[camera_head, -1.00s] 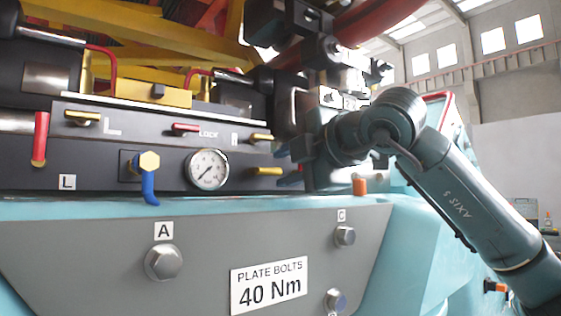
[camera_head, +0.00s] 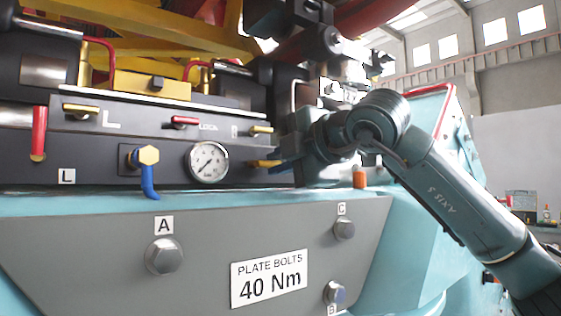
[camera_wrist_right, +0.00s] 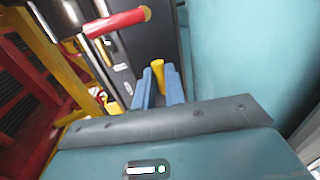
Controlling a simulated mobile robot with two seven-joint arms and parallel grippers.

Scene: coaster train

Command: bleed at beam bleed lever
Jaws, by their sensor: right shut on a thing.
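A short yellow lever (camera_head: 262,163) sticks out at the right end of the black panel, right of the round gauge. My right gripper (camera_head: 283,165) reaches it from the right, its blue fingers at the lever's end. In the right wrist view the yellow lever (camera_wrist_right: 158,70) stands between the two blue fingers of my right gripper (camera_wrist_right: 161,88), which is shut on it. Any label for this lever is hidden or unreadable. The round gauge (camera_head: 208,161) has a white dial with a dark needle. My left gripper is not in view.
A blue-handled valve (camera_head: 149,182), a red lever (camera_head: 39,133) and other small levers sit on the panel (camera_head: 105,168). A red handle (camera_wrist_right: 118,22) is close ahead in the wrist view. The grey bolt plate (camera_head: 205,230) lies below.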

